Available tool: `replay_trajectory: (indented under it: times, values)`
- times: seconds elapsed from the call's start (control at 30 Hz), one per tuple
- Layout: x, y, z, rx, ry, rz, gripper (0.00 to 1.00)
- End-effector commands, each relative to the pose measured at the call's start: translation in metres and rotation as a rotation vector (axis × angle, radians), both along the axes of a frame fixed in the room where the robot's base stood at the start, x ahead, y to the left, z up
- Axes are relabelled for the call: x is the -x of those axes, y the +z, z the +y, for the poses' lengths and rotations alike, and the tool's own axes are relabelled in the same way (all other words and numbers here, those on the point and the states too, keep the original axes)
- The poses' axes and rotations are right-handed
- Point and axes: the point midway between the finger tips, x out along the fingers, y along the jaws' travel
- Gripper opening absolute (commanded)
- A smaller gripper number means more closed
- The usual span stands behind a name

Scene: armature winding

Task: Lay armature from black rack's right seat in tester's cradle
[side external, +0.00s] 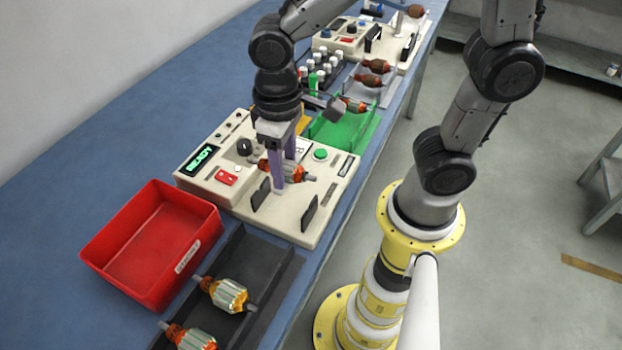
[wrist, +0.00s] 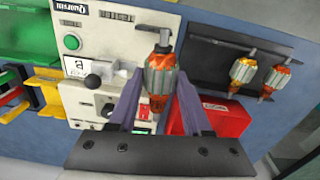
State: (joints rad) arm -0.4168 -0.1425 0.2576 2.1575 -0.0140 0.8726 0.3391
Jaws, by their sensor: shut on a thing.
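My gripper (side external: 283,182) is shut on an armature (side external: 291,171), which has orange windings and a silvery core. In the wrist view the armature (wrist: 160,74) sits between the two purple fingers (wrist: 158,108), its shaft pointing up in the picture. In the side view it is over the cream tester (side external: 226,158), near the cradle's two black uprights (side external: 308,213); I cannot tell the gap beneath. The cradle is not clear in the wrist view. The black rack (side external: 276,262) holds two armatures (side external: 228,294) (side external: 190,338); its end nearest the tester is empty.
A red bin (side external: 130,262) stands left of the rack, beside the tester. A green tray (side external: 345,130), a grey tray with armatures (side external: 374,72) and another cream device (side external: 345,38) lie beyond the tester. The blue bench (side external: 120,140) is clear at left.

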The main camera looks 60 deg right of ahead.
Motion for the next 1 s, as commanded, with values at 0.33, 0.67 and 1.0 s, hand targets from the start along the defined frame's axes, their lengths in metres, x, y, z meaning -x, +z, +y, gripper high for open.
replay_trajectory:
  times: [0.33,0.67,1.0]
  values:
    - [-0.013,-0.015,-0.02,0.0,-0.088,0.001,0.0]
    - [-0.012,-0.048,-0.019,0.001,-0.087,0.004,0.0]
    - [-0.012,-0.082,-0.019,0.001,-0.087,0.002,0.0]
